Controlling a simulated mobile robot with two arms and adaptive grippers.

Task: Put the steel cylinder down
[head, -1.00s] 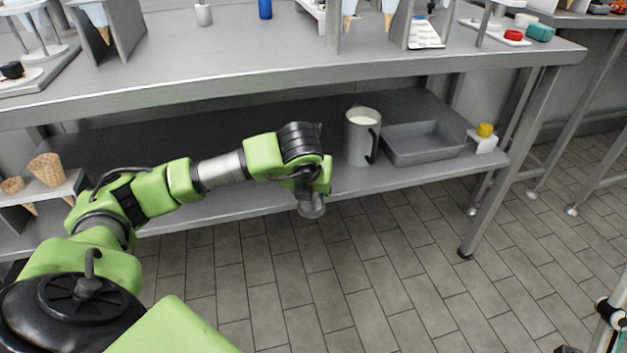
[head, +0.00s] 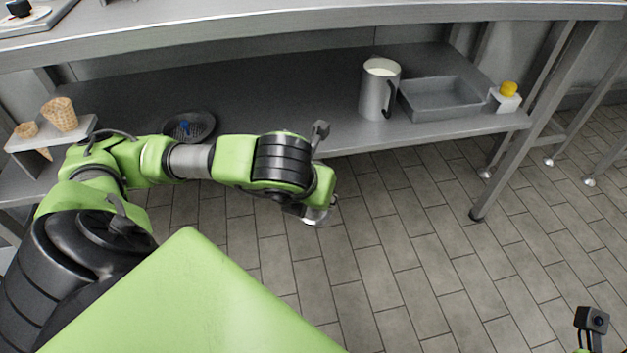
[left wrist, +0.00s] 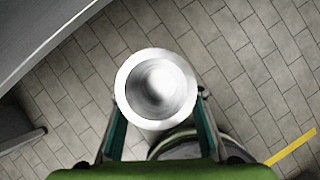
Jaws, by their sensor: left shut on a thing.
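The steel cylinder (left wrist: 157,86) shows end-on in the left wrist view, with a bright rim and a hollow or recessed end. My left gripper (left wrist: 158,128) is shut on it, one finger on each side. In the head view my left gripper (head: 308,209) hangs in front of the lower shelf (head: 290,110), over the tiled floor. Only a small bright piece of the cylinder (head: 314,218) shows there, the rest hidden by my wrist. A piece of my right arm shows at the bottom right, its gripper out of view.
On the lower shelf are a dark round dish (head: 203,128) with something blue in it, a metal jug (head: 367,97) of white liquid, a grey tray (head: 440,112) and a yellow-topped white block (head: 503,103). A holder with waffle cones (head: 22,143) is at left. Bare shelf lies between dish and jug.

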